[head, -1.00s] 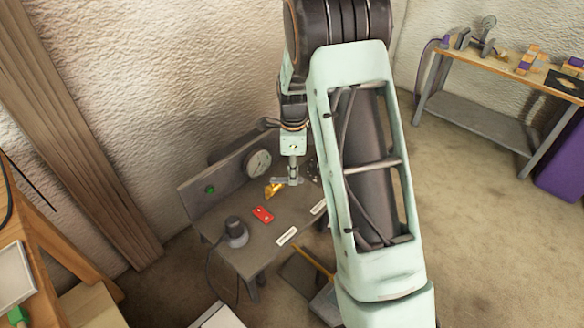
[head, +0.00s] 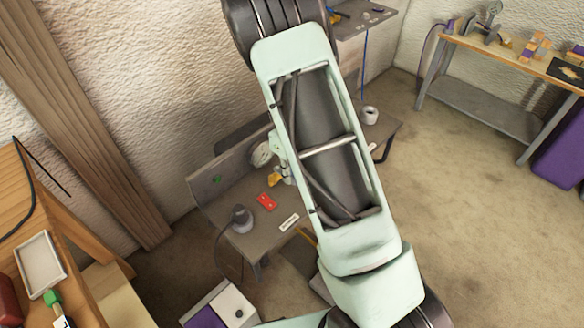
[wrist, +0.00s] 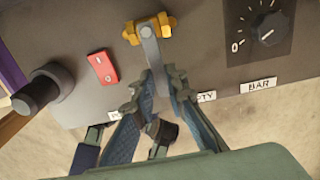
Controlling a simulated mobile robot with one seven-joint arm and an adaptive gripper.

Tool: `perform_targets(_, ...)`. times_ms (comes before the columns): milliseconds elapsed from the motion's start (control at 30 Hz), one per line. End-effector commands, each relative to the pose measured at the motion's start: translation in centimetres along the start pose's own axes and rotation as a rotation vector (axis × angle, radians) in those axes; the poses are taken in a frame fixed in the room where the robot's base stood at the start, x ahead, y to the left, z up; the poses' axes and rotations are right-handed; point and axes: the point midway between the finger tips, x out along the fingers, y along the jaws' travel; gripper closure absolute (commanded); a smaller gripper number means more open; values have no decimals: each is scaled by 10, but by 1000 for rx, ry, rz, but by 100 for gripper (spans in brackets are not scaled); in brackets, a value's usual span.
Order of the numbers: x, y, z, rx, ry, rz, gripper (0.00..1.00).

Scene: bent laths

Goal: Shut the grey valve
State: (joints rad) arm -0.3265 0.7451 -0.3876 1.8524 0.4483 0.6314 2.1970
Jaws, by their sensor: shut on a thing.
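The valve has a brass-yellow body (wrist: 165,24) and a flat grey lever (wrist: 152,55), seen in the wrist view at top centre. The lever lies roughly across the body, pointing down the picture towards my gripper. My gripper (wrist: 161,84) is shut on the lever, with a finger on each side of its free end. The gripped end is partly hidden between the fingers. In the head view the yellow valve body (head: 274,181) shows on the grey bench just left of my arm, which hides most of the gripper.
A red block (head: 267,202), a dark round-topped device (head: 240,219) with a cable and a white label (head: 289,222) are on the bench (head: 258,238). A round gauge (head: 261,154) is at its back. The wrist view shows a black dial knob (wrist: 267,29) right of the valve.

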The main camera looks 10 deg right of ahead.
Motion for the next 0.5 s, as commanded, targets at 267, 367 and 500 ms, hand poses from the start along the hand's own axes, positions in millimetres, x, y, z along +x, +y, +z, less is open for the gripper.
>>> perform_targets(267, -1, 1, 1, 37, -2, -2, 100)
perform_targets(367, -1, 1, 1, 39, -3, -2, 100)
perform_targets(500, -1, 1, 1, 39, -3, -2, 100)
